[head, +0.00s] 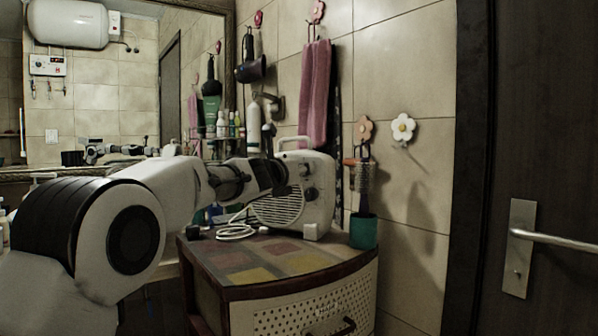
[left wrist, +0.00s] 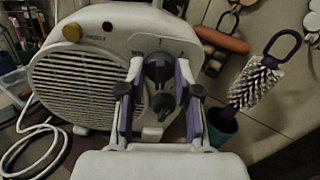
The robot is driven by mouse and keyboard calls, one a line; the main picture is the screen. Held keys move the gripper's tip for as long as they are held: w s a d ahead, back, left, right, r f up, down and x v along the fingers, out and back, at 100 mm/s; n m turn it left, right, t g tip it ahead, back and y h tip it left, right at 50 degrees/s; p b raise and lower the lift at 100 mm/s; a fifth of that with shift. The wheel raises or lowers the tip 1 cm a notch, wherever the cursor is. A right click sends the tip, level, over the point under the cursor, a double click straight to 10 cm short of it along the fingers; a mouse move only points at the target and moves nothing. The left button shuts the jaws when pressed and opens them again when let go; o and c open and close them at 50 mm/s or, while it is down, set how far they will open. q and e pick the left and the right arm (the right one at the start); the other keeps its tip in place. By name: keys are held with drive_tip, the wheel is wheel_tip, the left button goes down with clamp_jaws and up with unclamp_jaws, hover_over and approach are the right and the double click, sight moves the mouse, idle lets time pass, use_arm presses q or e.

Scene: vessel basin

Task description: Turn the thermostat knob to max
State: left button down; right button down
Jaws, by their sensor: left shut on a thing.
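A white fan heater (head: 318,180) stands on the cabinet top, and its round grille and front panel also show in the left wrist view (left wrist: 85,80). Two dark knobs sit one above the other on the panel: an upper knob (left wrist: 158,68) and a lower knob (left wrist: 163,104). I cannot read which is labelled as the thermostat. My left gripper (head: 284,174) reaches the panel from the left. In the left wrist view its fingers (left wrist: 160,70) are on either side of the upper knob, shut on it. The lower knob is between the fingers, nearer the palm. My right gripper is not in view.
The cabinet (head: 255,289) has a tiled top, with a white cable (head: 236,231) lying left of the heater. A green cup (head: 363,232) with a brush (head: 364,185) stands close on the right. Pink towels (head: 315,95) hang behind. A door (head: 540,130) is at far right.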

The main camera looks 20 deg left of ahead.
use_arm(q)
drive_tip(key=c, duration=0.8)
unclamp_jaws()
drive_tip(key=shift+d, duration=0.1)
drive_tip(key=shift+s, duration=0.1)
drive_tip(key=s+a, duration=0.1)
drive_tip(key=s, duration=1)
drive_tip(key=shift+s+a, duration=0.35)
drive_tip(key=shift+r, duration=0.1)
